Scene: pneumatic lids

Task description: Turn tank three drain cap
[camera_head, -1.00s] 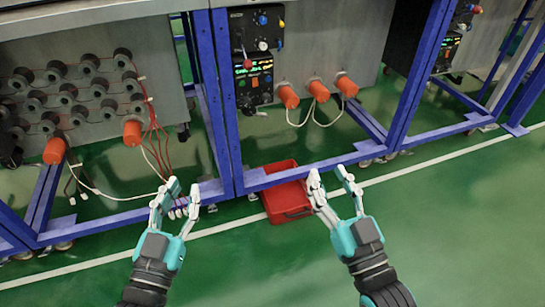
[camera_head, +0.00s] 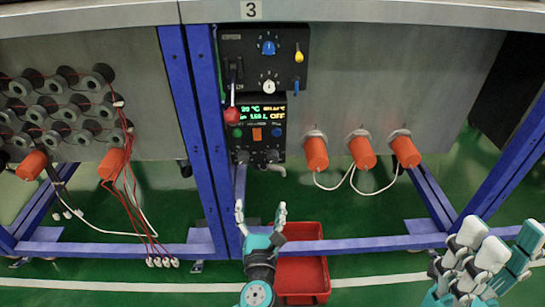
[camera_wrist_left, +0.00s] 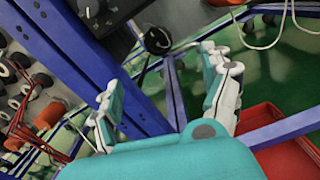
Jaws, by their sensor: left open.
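Tank three carries a "3" label (camera_head: 251,10) above its black control panel (camera_head: 262,60). Two small dark round fittings sit at the panel's lower edge, a left one (camera_head: 243,157) and a right one (camera_head: 273,156). A short metal pipe shows just below them. In the left wrist view a black round cap (camera_wrist_left: 158,40) sits by a metal pipe, beyond the fingers. I cannot tell for sure that it is the drain cap. My left gripper (camera_head: 260,209) is open and empty below the panel, apart from the fittings; it also shows in the wrist view (camera_wrist_left: 160,75). My right gripper (camera_head: 490,240) is at the lower right.
Blue frame posts (camera_head: 205,130) stand just left of the panel, and a blue rail (camera_head: 370,245) runs low across. A red bin (camera_head: 302,270) sits on the floor by my left gripper. Several orange plugs (camera_head: 316,152) with white cables are to the right.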

